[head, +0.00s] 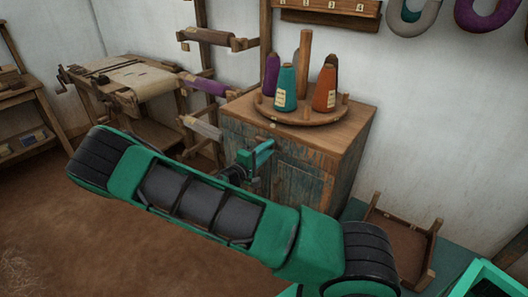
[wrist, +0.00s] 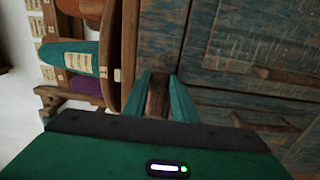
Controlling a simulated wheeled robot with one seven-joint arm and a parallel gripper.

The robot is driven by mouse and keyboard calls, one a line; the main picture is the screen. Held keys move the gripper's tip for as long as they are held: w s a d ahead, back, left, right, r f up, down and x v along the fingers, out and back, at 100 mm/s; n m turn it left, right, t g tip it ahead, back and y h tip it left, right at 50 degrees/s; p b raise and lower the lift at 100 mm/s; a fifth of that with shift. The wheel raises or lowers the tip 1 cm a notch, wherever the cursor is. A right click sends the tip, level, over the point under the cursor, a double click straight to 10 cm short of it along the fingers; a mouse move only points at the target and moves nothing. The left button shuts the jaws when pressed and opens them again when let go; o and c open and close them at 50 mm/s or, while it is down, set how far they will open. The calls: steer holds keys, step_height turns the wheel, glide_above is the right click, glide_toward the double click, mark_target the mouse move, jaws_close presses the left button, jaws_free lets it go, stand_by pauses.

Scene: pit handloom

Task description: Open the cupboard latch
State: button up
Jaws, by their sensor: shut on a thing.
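The cupboard (head: 345,150) has worn blue-grey doors and a wooden top, and stands against the wall. My gripper (head: 262,150) is at the upper front of it in the head view. In the wrist view my gripper (wrist: 160,82) has its two green fingers on either side of a small brown wooden piece, which looks like the latch (wrist: 157,98). The fingers are shut on it. The weathered door (wrist: 235,50) shows just beyond. The latch is hidden behind my gripper in the head view.
A round wooden tray (head: 300,118) with several yarn cones stands on the cupboard. A rack with wrapped rollers (head: 215,41) is left of it. A wooden pull (wrist: 275,73) sticks out from the door. A low wooden frame (head: 400,240) lies at the right. Brown floor is open at left.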

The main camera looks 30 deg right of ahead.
steer(key=shift+s+d+f, duration=0.1)
steer(key=shift+s+f, duration=0.1)
steer(key=o, duration=0.9)
steer(key=shift+o, duration=0.7)
steer(key=shift+w+r, duration=0.1)
steer(key=v, duration=1.1)
steer(key=shift+w+d, duration=0.1)
